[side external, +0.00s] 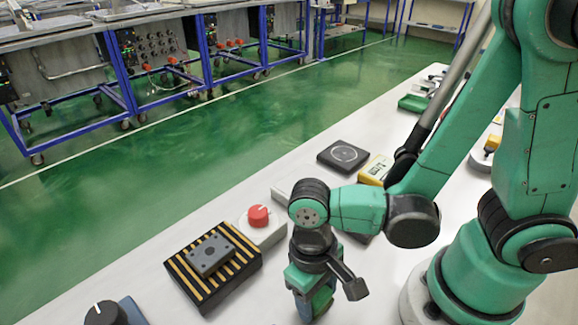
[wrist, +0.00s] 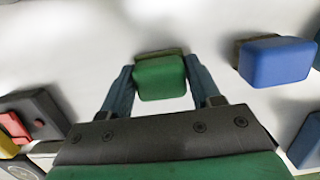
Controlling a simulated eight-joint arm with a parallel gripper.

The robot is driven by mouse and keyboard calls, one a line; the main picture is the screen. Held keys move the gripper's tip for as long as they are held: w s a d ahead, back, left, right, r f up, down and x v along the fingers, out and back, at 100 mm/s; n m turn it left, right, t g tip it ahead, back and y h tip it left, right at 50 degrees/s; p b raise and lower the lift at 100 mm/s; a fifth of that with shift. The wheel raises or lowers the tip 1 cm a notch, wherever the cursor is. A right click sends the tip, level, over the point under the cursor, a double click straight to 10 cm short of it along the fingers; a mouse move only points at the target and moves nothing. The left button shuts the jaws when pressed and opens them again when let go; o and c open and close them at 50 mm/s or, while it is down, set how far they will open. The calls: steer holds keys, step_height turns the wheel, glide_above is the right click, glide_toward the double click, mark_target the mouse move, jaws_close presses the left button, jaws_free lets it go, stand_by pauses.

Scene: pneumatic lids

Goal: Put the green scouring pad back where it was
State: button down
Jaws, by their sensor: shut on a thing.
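The green scouring pad (wrist: 160,77) is a green block with a thin olive-brown strip along its far edge. In the wrist view it sits between the two blue-grey fingers of my gripper (wrist: 158,88), which touch it on both sides. My gripper is shut on it. In the side view my gripper (side external: 315,300) points down at the bottom of the picture, over the white bench. The pad is mostly hidden there, and I cannot tell whether it touches the bench.
A blue block (wrist: 276,60) lies to the right of the pad in the wrist view. In the side view, a black-and-yellow striped base (side external: 228,290) and a red knob on a white box (side external: 258,216) stand left of my gripper. A black square plate (side external: 343,155) lies farther back.

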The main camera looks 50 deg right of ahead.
steer(key=shift+c, duration=0.9)
jaws_free()
steer(key=shift+r, duration=0.1)
step_height(320, 180, up, 11)
steer(key=w, duration=0.2)
steer(key=w+d+r+t, duration=0.2)
steer(key=w+d+t, duration=0.6)
steer(key=d, duration=0.3)
steer(key=shift+d+t, duration=0.3)
steer(key=shift+t, duration=0.2)
steer(key=shift+w, duration=0.1)
